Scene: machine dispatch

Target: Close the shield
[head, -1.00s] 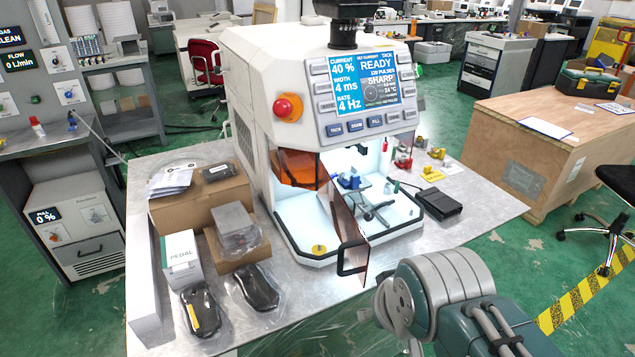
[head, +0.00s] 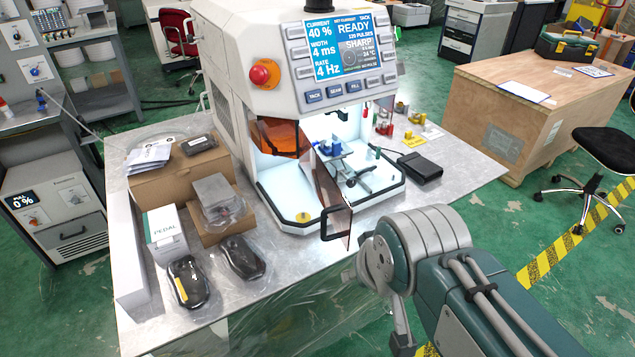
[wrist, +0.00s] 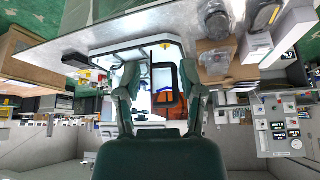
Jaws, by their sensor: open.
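The shield (head: 328,188) is a tinted, see-through brown panel on the front of the white welding machine (head: 236,60). It stands swung outward, leaving the lit chamber (head: 377,172) open on its right. Its black handle (head: 325,222) is at the outer edge, above the front of the table. My arm reaches in from the lower right of the head view, and my gripper's fingers are not clear there. In the upside-down wrist view my gripper (wrist: 163,90) is open and empty, facing the chamber. An orange panel shows between its fingers; I cannot tell whether it is the shield.
The metal table (head: 290,262) holds cardboard boxes (head: 180,172), a pedal box (head: 165,237) and two black wrapped items at left. A black pedal (head: 419,167) lies right of the chamber. A wooden crate (head: 500,140) and a black chair (head: 605,155) stand at right.

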